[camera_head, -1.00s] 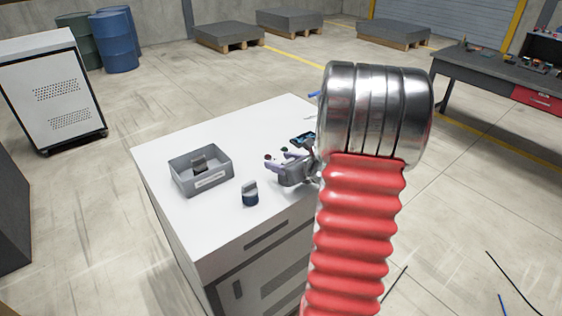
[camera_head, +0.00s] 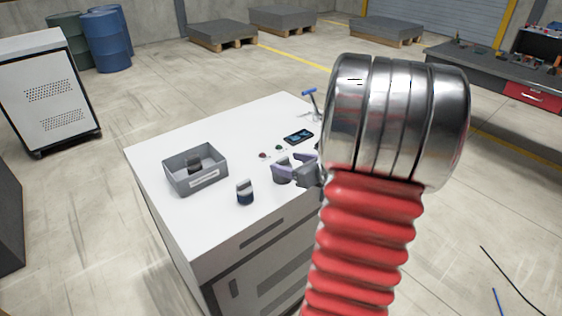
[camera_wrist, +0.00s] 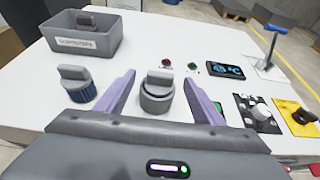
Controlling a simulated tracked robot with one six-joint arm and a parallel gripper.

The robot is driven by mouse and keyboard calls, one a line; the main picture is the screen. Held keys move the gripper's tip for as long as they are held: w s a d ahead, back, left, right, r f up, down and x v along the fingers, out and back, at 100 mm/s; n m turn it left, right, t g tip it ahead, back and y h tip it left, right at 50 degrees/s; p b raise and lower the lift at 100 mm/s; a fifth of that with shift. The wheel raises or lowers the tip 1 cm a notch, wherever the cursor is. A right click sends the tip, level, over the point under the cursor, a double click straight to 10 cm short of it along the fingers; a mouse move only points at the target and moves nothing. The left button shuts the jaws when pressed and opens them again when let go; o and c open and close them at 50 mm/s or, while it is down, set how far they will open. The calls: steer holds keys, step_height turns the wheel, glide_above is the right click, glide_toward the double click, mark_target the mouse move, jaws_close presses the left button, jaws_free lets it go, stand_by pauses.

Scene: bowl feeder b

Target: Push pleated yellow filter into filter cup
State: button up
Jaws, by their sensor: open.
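In the wrist view my gripper (camera_wrist: 160,82) is open, with its two purple fingers apart. A round grey cup (camera_wrist: 155,105) stands between the fingers, with a grey block-shaped handle (camera_wrist: 159,78) rising from its top. I cannot tell whether the fingers touch it. No yellow pleats show there; the cup's inside is hidden. A similar grey-handled piece with a dark blue pleated side (camera_wrist: 82,92) stands on the table, left of the gripper. In the head view my gripper (camera_head: 290,165) is partly hidden behind my arm, and the blue piece (camera_head: 245,196) stands to its left.
A grey labelled bin (camera_wrist: 60,42) holds another grey-handled piece (camera_wrist: 84,19). Beyond the gripper are a red button (camera_wrist: 166,63), a green button (camera_wrist: 192,66) and a display (camera_wrist: 226,69). A blue-handled lever (camera_wrist: 272,45) and a yellow plate (camera_wrist: 290,112) lie right. The front-left white tabletop (camera_head: 200,225) is clear.

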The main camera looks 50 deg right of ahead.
steer(key=v, duration=0.6)
steer(key=shift+s, duration=0.25)
steer(key=shift+r, duration=0.1)
stand_by(0.8)
steer(key=w+a+r+n+g+y, duration=0.1)
steer(key=w+a+n+g+y, duration=0.15)
steer(key=a+n, duration=0.75)
steer(key=w+a+r+n+g+y, duration=0.1)
steer(key=a+n+g+y, duration=0.4)
steer(key=a, duration=1)
steer(key=s+a+r+n+h, duration=0.2)
steer(key=s+a+n, duration=0.3)
steer(key=n, duration=0.6)
steer(key=s+a+r+n+h, duration=0.1)
steer(key=s+a+n+h, duration=0.3)
steer(key=a+n, duration=0.3)
steer(key=s+n, duration=0.1)
steer(key=n, duration=0.3)
steer(key=shift+a+r, duration=0.2)
steer(key=shift+r, duration=0.15)
steer(key=shift+s, duration=0.15)
steer(key=shift+c, duration=0.5)
